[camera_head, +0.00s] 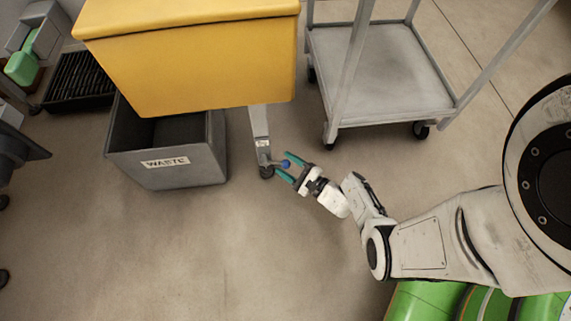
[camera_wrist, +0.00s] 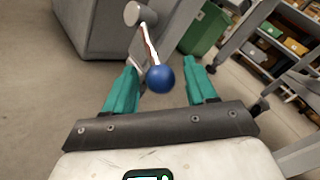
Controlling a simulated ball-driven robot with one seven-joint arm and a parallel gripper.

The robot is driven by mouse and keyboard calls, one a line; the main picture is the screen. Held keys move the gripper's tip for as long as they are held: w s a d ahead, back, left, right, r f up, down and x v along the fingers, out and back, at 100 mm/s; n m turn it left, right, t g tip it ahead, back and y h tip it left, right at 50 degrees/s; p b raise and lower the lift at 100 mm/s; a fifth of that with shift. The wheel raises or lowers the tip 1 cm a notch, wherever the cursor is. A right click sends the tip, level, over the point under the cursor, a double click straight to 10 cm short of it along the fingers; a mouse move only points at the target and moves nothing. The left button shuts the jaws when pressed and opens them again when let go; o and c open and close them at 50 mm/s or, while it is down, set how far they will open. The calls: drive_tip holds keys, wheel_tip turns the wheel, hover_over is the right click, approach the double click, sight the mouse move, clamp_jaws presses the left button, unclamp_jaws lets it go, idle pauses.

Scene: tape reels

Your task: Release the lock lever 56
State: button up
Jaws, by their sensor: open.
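The lock lever has a thin rod (camera_wrist: 150,42) and a round blue knob (camera_wrist: 160,79). The rod runs up to a grey pivot (camera_wrist: 140,13) in the wrist view. In the head view the blue knob (camera_head: 285,164) sits by the lower end of a grey leg (camera_head: 260,125) under a yellow bin. My gripper (camera_head: 283,163) is open with teal fingers on either side of the knob. In the wrist view the knob shows between the fingers of my gripper (camera_wrist: 161,64), with visible gaps. No number 56 is legible.
The yellow bin (camera_head: 190,60) overhangs a grey waste bin (camera_head: 165,168) at left. A grey wheeled cart (camera_head: 385,75) stands at upper right. Green cylinders (camera_head: 425,303) lie at lower right. The floor (camera_head: 250,250) below the gripper is clear. Shelves show in the wrist view (camera_wrist: 285,45).

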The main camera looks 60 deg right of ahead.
drive_tip(key=shift+w, duration=0.45)
clamp_jaws()
idle(0.3)
